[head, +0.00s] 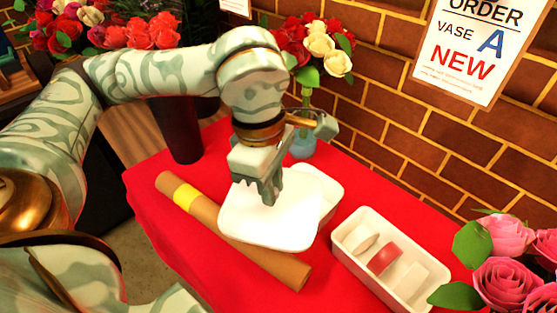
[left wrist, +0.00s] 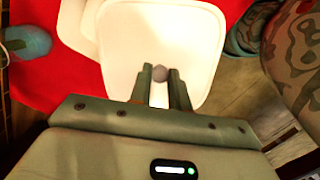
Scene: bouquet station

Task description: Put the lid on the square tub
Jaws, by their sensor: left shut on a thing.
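The white square lid (head: 262,228) has rounded corners and hangs from my left gripper (head: 269,194), whose fingers are shut on its small grey knob (left wrist: 160,73). In the head view the lid overlaps the paper roll and the near left part of the square tub. The white square tub (head: 328,190) stands on the red table behind and to the right of the lid. Its opening is mostly hidden. In the left wrist view the lid (left wrist: 140,35) covers most of the tub (left wrist: 74,28), whose edge shows at the left. The lid is off to one side of the tub. My right gripper is not in view.
A brown paper roll (head: 285,265) with a yellow band lies under the lid's near side. A white divided tray (head: 361,229) sits to the right. A glass vase (head: 303,143) with flowers stands behind the tub, a dark vase (head: 178,128) at the back left.

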